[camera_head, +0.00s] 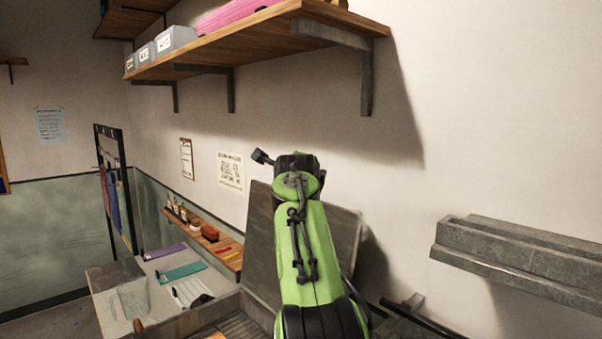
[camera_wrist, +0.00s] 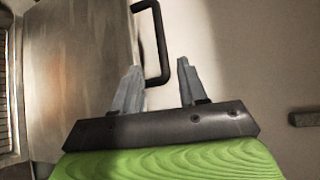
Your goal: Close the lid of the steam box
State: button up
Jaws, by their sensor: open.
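The steam box lid (camera_head: 262,240) is a grey panel standing open, nearly upright near the wall behind the box. It fills the left of the wrist view (camera_wrist: 75,75), with a black bar handle (camera_wrist: 163,40) on its right edge. The steam box (camera_head: 185,318) is partly visible below the lid, its slatted inside showing. My gripper (camera_wrist: 160,68) is open, its fingers on either side of the handle's lower end in that view. I cannot tell whether they touch it. In the head view my green arm hides the fingers and the middle of the lid.
A wooden wall shelf (camera_head: 250,45) overhangs above my arm. A grey stone-like ledge (camera_head: 520,255) is at the right. A worktop (camera_head: 105,285) with cloths and a small wooden shelf (camera_head: 228,258) with items lie left of the lid.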

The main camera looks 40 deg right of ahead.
jog(key=p+x, duration=0.1)
jog(key=x, duration=0.1)
jog(key=p+x, duration=0.2)
jog(key=x, duration=0.1)
jog(key=p+x, duration=0.1)
jog(key=x, duration=0.1)
jog(key=shift+w+d+r, duration=0.2)
jog(key=shift+d+r, duration=0.1)
jog(key=shift+w+d+f+p, duration=0.35)
jog(key=shift+w+f+p, duration=0.05)
jog(key=shift+w, duration=0.05)
jog(key=shift+a, duration=0.1)
jog(key=shift+c, duration=0.3)
grip_shut()
